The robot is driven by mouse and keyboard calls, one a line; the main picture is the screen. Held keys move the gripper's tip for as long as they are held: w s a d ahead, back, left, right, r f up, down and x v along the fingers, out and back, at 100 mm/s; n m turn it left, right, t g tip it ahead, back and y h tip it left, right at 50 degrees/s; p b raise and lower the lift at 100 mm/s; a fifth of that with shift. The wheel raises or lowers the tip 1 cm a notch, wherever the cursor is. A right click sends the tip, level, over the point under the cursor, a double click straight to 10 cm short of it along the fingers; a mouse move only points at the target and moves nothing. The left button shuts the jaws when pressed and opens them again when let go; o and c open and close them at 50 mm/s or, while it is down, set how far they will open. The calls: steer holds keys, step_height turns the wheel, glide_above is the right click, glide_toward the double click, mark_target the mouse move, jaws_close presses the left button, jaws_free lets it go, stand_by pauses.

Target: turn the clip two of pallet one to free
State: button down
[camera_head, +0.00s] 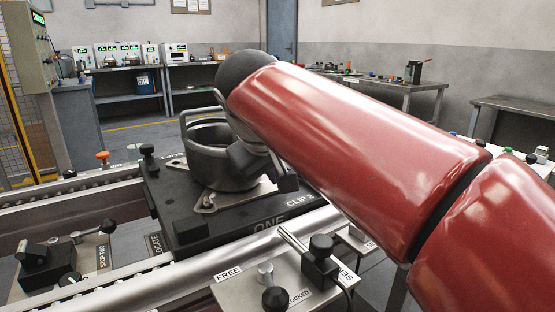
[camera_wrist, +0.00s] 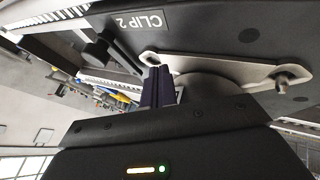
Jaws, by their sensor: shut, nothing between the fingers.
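Pallet one (camera_head: 182,225) is a dark plate marked ONE on the rail, carrying a dark metal compressor shell (camera_head: 205,165). The CLIP 2 label (camera_head: 300,200) is on its right side, partly beside my red arm. In the wrist view the same label (camera_wrist: 140,20) is on the pallet's edge, with a black knob (camera_wrist: 97,53) on a short stem near it. I cannot tell for sure whether this knob is clip two. My gripper (camera_wrist: 157,72) is shut and empty, its fingertips close to the pale metal foot plate (camera_wrist: 215,66). My arm hides much of this area in the head view.
A stop station (camera_head: 45,265) with black-knobbed levers lies at the left. A panel marked FREE and LOCKED (camera_head: 235,293), with a lever and a black sensor block (camera_head: 320,262), stands in front. Metal rails (camera_head: 215,265) run past the pallet. Benches (camera_head: 165,70) stand far back.

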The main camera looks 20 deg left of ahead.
steer(key=shift+w+d+f, duration=0.15)
steer(key=shift+w+d, duration=0.2)
steer(key=shift+w, duration=0.3)
steer(key=shift+w+d+f, duration=0.1)
steer(key=shift+w+d, duration=0.25)
steer(key=shift+w, duration=0.35)
steer(key=shift+w+d+f, duration=0.15)
steer(key=shift+w+d, duration=0.2)
steer(key=shift+w, duration=0.3)
steer(key=shift+w+d+m+p, duration=0.25)
steer(key=shift+w+m+p, duration=0.15)
steer(key=shift+w+p, duration=0.4)
steer(key=shift+s+r, duration=0.15)
